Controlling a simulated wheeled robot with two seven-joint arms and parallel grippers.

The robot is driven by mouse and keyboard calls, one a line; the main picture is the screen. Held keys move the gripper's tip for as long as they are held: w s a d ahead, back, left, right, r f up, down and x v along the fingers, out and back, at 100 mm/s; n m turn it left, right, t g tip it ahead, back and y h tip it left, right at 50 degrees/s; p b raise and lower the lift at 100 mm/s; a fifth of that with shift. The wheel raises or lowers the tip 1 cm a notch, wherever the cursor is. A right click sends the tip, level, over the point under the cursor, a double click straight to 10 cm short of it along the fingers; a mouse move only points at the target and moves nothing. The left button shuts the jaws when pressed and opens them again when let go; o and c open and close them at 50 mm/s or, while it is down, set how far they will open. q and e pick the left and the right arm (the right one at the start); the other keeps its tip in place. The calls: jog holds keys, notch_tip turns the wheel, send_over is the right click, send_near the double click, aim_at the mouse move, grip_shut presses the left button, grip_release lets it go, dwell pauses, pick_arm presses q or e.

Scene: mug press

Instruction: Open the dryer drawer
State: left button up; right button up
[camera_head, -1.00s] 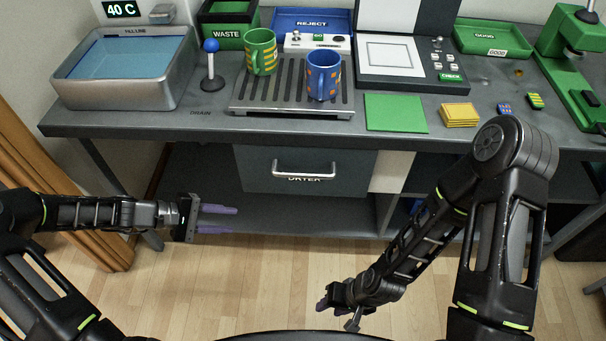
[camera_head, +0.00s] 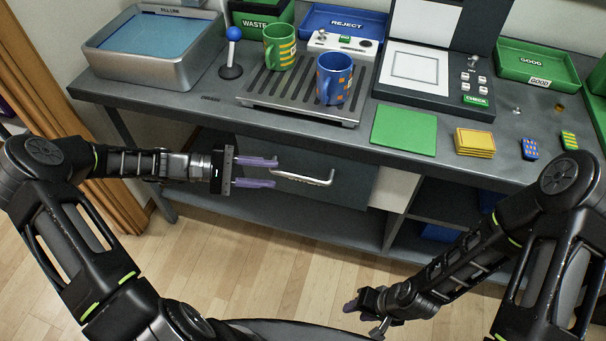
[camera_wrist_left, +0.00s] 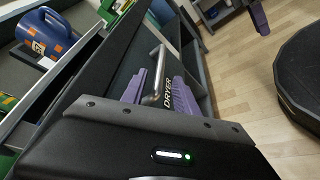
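The dryer drawer (camera_head: 345,195) is a dark grey front under the table, and it looks closed. Its silver bar handle (camera_head: 305,180) also shows in the left wrist view (camera_wrist_left: 154,72), beside the DRYER label. My left gripper (camera_head: 275,172) is open, its purple fingers pointing right at the handle's left end. In the left wrist view its fingers (camera_wrist_left: 158,92) lie on either side of the handle, with a gap; whether they touch it I cannot tell. My right gripper (camera_head: 348,302) hangs low over the floor, away from the drawer; its finger gap is unclear.
On the table (camera_head: 400,175) above the drawer stand a green mug (camera_head: 278,47) and a blue mug (camera_head: 333,80) on a slatted drain tray (camera_head: 250,97). An open shelf (camera_head: 440,205) lies right of the drawer. The floor in front is clear.

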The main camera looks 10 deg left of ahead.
aim_at(288, 175)
pick_arm(q)
jog(key=shift+d, duration=0.1)
jog(key=shift+p+x, duration=0.45)
jog(key=shift+x, duration=3.4)
jog(key=shift+c, duration=0.4)
grip_shut()
